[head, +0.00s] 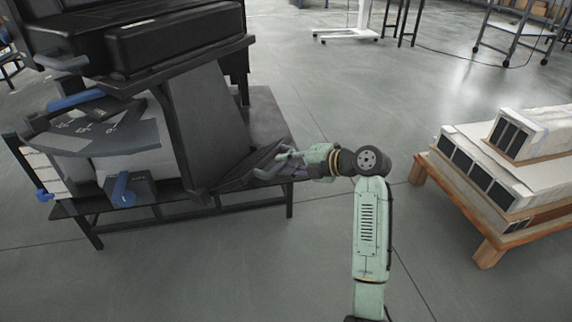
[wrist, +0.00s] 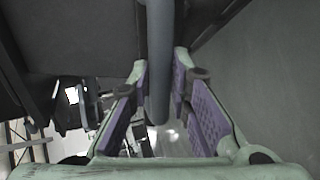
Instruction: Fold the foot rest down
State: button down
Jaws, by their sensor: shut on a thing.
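A large dark seat-like unit (head: 170,45) with black padded parts stands at the left in the head view. A dark slanted panel (head: 205,120) reaches down from it to a low black platform (head: 272,118); I cannot tell for certain which part is the foot rest. My gripper (head: 278,160) is at the panel's lower right end, low over the platform's right edge. In the wrist view, a grey round bar (wrist: 158,60) runs between the two purple-padded fingers of my gripper (wrist: 161,75), which are shut on it. The bar's upper end leaves the picture.
Blue handles (head: 76,101) and a grey curved plate (head: 100,138) are left of the panel. A wooden pallet (head: 455,200) with long pale boxes (head: 480,165) stands at the right. Grey floor (head: 340,90) is open behind my arm. A white wheeled stand (head: 345,33) is farther back.

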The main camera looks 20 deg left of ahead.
jog(key=shift+d+f, duration=0.1)
jog(key=shift+f, duration=0.05)
jog(key=c, duration=1.5)
grip_release()
jog(key=v, duration=1.2)
